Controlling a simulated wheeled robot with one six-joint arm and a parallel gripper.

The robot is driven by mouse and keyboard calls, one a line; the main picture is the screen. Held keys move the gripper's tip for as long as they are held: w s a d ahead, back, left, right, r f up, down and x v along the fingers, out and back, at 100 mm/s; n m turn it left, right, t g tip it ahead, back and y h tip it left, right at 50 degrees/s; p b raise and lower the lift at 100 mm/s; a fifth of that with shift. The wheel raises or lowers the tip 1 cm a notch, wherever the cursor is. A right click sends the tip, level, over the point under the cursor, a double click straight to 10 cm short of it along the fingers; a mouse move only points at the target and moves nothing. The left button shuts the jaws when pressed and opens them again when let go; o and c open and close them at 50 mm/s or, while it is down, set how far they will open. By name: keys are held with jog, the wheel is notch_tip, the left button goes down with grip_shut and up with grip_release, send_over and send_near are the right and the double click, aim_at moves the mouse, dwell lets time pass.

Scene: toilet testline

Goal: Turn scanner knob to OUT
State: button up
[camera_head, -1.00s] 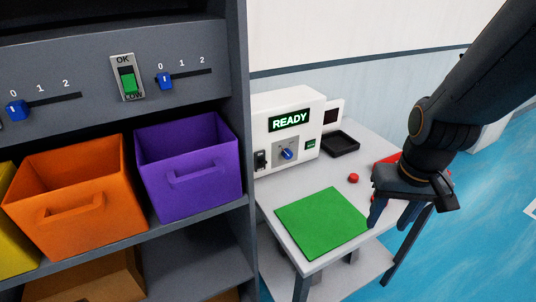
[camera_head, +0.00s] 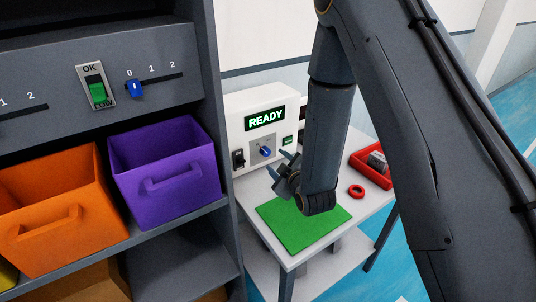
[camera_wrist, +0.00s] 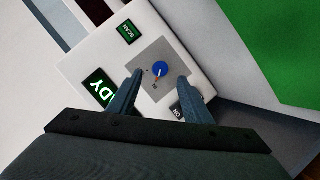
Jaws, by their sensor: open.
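The scanner (camera_head: 265,117) is a white box with a lit READY display, standing at the back of the small table. Its blue knob (camera_head: 265,152) sits on a grey plate and has a pale pointer line; the plate's small labels are too small to read. My gripper (camera_head: 278,164) is open and empty in front of the scanner, apart from the knob.
A green mat (camera_head: 310,228) lies on the table under my gripper. A red ring (camera_head: 357,191) and a red tray (camera_head: 372,170) with a grey object lie to the right. A black switch (camera_head: 238,158) is left of the knob. The shelf with a purple bin (camera_head: 165,170) stands close left.

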aim_at(267, 152)
jog(key=x, duration=0.2)
jog(key=p+x, duration=0.1)
jog(key=x, duration=0.2)
jog(key=p+x, duration=0.1)
jog(key=x, duration=0.2)
jog(key=shift+s+a+r, duration=0.1)
jog(key=shift+a+r, duration=0.05)
jog(key=shift+a, duration=0.25)
jog(key=c, duration=1.1)
jog(key=shift+o, duration=0.2)
